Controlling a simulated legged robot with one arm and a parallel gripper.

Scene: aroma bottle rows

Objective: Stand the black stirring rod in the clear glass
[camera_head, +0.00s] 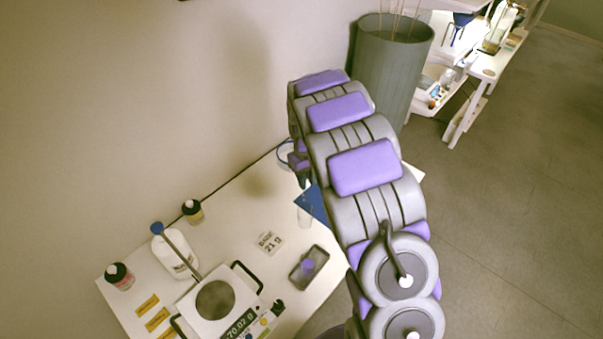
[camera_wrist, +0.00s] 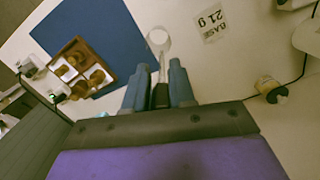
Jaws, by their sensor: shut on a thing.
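The clear glass (camera_head: 305,215) stands upright on the white table beside a blue mat, below my gripper (camera_head: 303,180) in the head view. In the wrist view its round pale rim (camera_wrist: 158,37) shows just beyond the fingertips. My gripper (camera_wrist: 160,75) has its two blue-grey fingers on either side of a dark piece (camera_wrist: 160,96), which appears to be the black stirring rod. The rod's lower end cannot be made out against the glass, so I cannot tell whether it is inside. My arm hides much of this area in the head view.
A wooden box (camera_wrist: 83,68) of brown items sits by the blue mat (camera_wrist: 90,30).

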